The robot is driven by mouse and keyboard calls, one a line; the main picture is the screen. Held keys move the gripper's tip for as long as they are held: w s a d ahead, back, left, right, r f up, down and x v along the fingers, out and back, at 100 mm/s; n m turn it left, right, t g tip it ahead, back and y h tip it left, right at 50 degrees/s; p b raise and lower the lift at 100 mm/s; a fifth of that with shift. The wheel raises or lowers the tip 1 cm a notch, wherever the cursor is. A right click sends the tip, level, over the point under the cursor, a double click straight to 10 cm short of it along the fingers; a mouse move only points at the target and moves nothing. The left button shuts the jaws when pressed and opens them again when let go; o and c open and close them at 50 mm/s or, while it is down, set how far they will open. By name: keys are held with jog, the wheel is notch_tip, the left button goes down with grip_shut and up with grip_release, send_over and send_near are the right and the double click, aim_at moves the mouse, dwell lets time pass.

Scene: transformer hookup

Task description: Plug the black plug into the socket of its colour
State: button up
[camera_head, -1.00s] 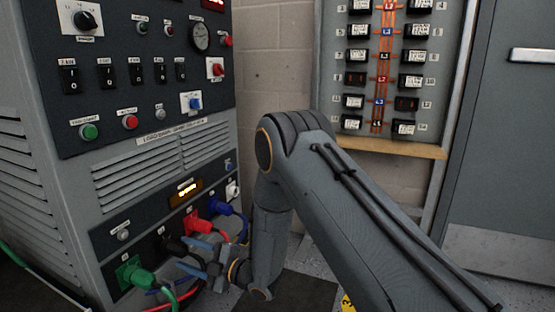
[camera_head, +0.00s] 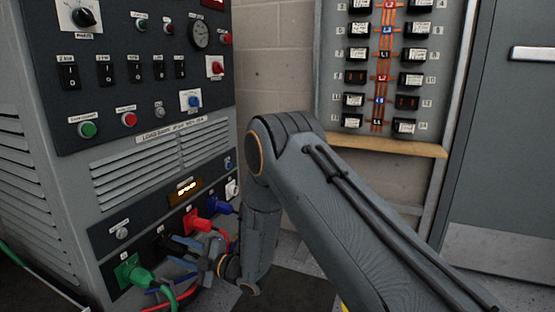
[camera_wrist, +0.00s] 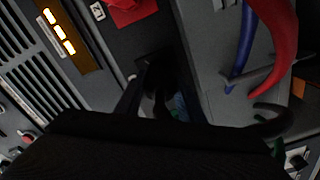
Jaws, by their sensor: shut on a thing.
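The black plug (camera_head: 172,243) is at the lower row of the grey cabinet's front, between the green and red plugs. My gripper (camera_head: 187,252) is shut on it, with its blue-grey fingers close to the panel. In the wrist view the dark plug (camera_wrist: 158,88) is between the fingers, at the dark panel. The black socket is hidden behind the plug and fingers, and I cannot tell how deep the plug sits.
The green plug (camera_head: 135,273) sits left of my gripper. The red plug (camera_head: 196,222) and blue plug (camera_head: 219,206) sit to the right, with cables hanging near my wrist. A white socket (camera_head: 231,189) is at the far right. A wall board (camera_head: 340,60) stands behind my arm.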

aim_at(195, 255)
jog(key=m+p, duration=0.2)
jog(key=m, duration=0.4)
jog(key=shift+r, duration=0.1)
jog(key=shift+m, duration=0.6)
jog(key=m+p, duration=0.1)
jog(key=m, duration=0.4)
jog(key=o, duration=1.4)
jog(key=shift+w, duration=0.1)
jog(key=shift+c, duration=0.2)
jog(key=shift+p+v, duration=1.4)
jog(key=shift+v, duration=1.05)
